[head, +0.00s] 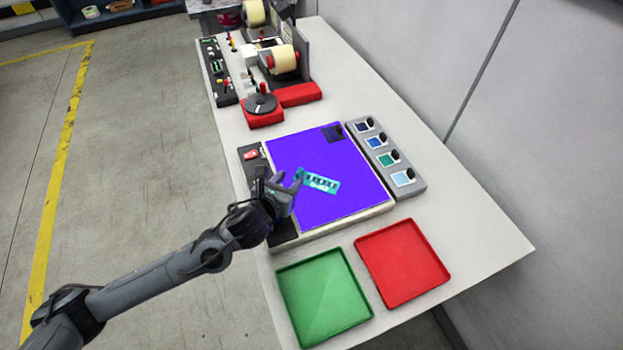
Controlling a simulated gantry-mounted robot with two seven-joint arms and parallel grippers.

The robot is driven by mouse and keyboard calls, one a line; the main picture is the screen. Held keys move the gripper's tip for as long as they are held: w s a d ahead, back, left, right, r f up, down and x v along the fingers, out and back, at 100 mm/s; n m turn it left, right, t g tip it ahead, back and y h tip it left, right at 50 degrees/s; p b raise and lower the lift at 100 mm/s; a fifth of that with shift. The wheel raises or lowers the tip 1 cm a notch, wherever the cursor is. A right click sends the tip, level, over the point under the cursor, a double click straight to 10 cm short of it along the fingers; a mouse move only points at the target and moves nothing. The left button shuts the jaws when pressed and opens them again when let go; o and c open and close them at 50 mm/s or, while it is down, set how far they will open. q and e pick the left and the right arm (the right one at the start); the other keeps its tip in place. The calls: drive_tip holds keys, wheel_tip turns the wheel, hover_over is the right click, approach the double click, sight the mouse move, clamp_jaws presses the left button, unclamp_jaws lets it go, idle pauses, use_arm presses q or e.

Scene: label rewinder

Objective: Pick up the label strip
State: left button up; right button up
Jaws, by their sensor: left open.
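The label strip (321,183) is a short teal strip with dark markings. It lies tilted on the glowing blue-violet panel (345,205), left of the panel's middle. My left gripper (296,181) is open, with its fingers at the strip's left end. I cannot tell whether the fingers touch the strip or hover just above it. The left end of the strip is partly hidden by the fingers. My right gripper is not in view.
A green tray (283,278) and a red tray (438,282) sit at the table's near end. A grey block with several colour swatches (403,178) stands right of the panel. The rewinder (262,107) with rolls is behind. Bare table (480,230) lies to the right.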

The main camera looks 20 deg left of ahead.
sight(298, 172)
use_arm(q)
drive_tip(key=shift+f+x, duration=0.15)
drive_tip(key=shift+x, duration=1.3)
drive_tip(key=shift+f+x, duration=0.1)
drive_tip(key=shift+x, duration=1.4)
drive_tip(key=shift+s, duration=0.2)
drive_tip(key=shift+c, duration=0.2)
clamp_jaws()
